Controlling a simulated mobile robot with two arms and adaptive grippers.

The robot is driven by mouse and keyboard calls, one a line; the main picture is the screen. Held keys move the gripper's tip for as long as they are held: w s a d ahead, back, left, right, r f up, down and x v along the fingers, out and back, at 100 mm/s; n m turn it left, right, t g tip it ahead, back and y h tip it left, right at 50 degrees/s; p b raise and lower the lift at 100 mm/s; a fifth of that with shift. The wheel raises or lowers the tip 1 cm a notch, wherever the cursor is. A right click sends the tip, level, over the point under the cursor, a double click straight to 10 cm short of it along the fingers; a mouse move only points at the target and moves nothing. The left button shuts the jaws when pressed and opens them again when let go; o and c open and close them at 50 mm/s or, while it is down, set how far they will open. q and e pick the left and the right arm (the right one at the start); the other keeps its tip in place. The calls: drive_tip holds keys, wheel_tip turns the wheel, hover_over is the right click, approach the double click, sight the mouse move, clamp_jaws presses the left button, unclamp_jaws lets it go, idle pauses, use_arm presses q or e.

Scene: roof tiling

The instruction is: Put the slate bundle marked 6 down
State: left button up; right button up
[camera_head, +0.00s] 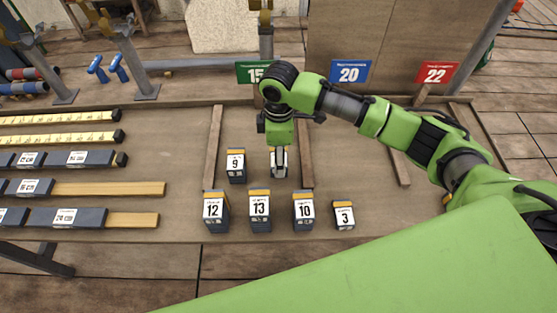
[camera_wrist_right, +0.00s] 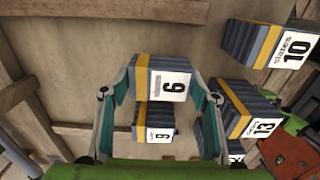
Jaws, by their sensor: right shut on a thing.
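The slate bundle marked 6 (camera_wrist_right: 159,78) is a dark grey stack with a yellow band and white label, seen in the right wrist view between the fingers of my right gripper (camera_wrist_right: 168,84). The gripper is shut on it. In the head view my right gripper (camera_head: 279,158) points down over the brown table, right of bundle 9 (camera_head: 236,166) and behind bundles 13 (camera_head: 260,210) and 10 (camera_head: 303,210). Bundle 6 is mostly hidden there, and I cannot tell whether it touches the table. My left gripper is not in view.
Bundles 12 (camera_head: 215,211) and 3 (camera_head: 343,215) stand along the front. Wooden strips (camera_head: 305,147) cross the brown table (camera_head: 345,170). Signs 15 (camera_head: 254,72), 20 (camera_head: 350,71) and 22 (camera_head: 436,73) line the back. Slate rows and yellow rulers (camera_head: 60,138) lie left.

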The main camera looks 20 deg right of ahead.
drive_tip(key=shift+w+f+p, duration=0.2)
drive_tip(key=shift+f+p, duration=0.3)
drive_tip(key=shift+f, duration=1.25)
drive_tip(key=shift+f, duration=0.15)
drive_tip(key=o, duration=1.3)
drive_tip(key=shift+o, duration=0.2)
wheel_tip(320, 180, up, 12)
drive_tip(key=shift+r+b, duration=0.2)
drive_tip(key=shift+b, duration=0.4)
